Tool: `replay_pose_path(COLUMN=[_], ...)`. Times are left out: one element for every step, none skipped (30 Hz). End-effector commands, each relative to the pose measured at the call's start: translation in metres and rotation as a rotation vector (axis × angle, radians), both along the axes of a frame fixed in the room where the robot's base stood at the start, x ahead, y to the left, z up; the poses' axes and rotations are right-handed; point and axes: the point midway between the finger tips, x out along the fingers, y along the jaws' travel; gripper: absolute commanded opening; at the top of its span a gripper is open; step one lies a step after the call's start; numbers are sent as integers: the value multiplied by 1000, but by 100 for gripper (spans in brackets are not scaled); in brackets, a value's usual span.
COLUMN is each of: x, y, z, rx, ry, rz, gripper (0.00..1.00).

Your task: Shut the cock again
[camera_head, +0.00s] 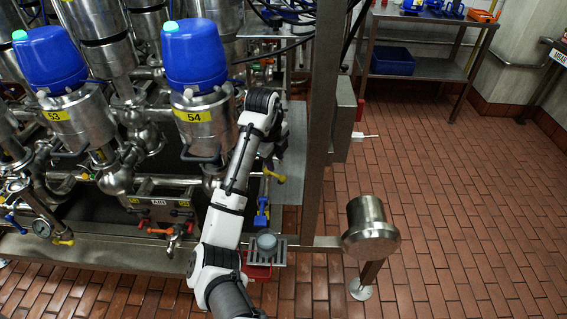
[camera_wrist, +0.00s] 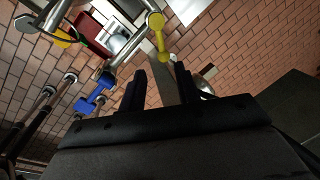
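A small cock with a yellow lever (camera_head: 274,175) is on the pipework right of the vessel marked 54. A yellow lever also shows in the wrist view (camera_wrist: 157,37), beyond my fingertips and roughly in line with the gap between them. A cock with a blue handle (camera_head: 262,213) hangs just below; a blue handle shows at left in the wrist view (camera_wrist: 93,100). The pictures do not tell which cock is meant. My gripper (camera_wrist: 161,82) is open, with its two dark fingers apart and nothing held. In the head view my arm hides most of it.
A grey cup (camera_head: 266,243) stands on a small grating above a red container (camera_head: 258,271). A steel post (camera_head: 322,130) rises right of my arm, and a steel cylinder (camera_head: 369,228) stands farther right. Vessels with blue caps (camera_head: 194,52) crowd the left. The tiled floor at right is clear.

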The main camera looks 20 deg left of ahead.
Motion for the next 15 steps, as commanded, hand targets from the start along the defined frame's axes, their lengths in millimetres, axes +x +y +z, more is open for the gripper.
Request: replay_pose_path(x=[-1, -1, -1, -1, -1, -1, -1, 0, 1, 1, 2, 3, 4, 5, 6], y=[0, 1, 1, 1, 1, 1, 0, 0, 0, 0, -1, -1, -1, -1, -1], z=[0, -1, -1, -1, -2, -4, -6, -8, -13, -17, -21, -28, -33, -37, -43], rx=[1, 1, 1, 1, 1, 1, 0, 0, -1, -1, -1, -1, -1, -1, -1], ry=[3, 5, 6, 7, 8, 8, 9, 9, 11, 10, 10, 11, 11, 11, 9], rz=[-2, -2, -3, -3, -3, -3, -4, -4, -4, -4, -3, -3, -2, -2, -2], gripper=[33, 33, 33, 33, 33, 33, 33, 33, 33, 33, 33, 33, 33, 33, 33])
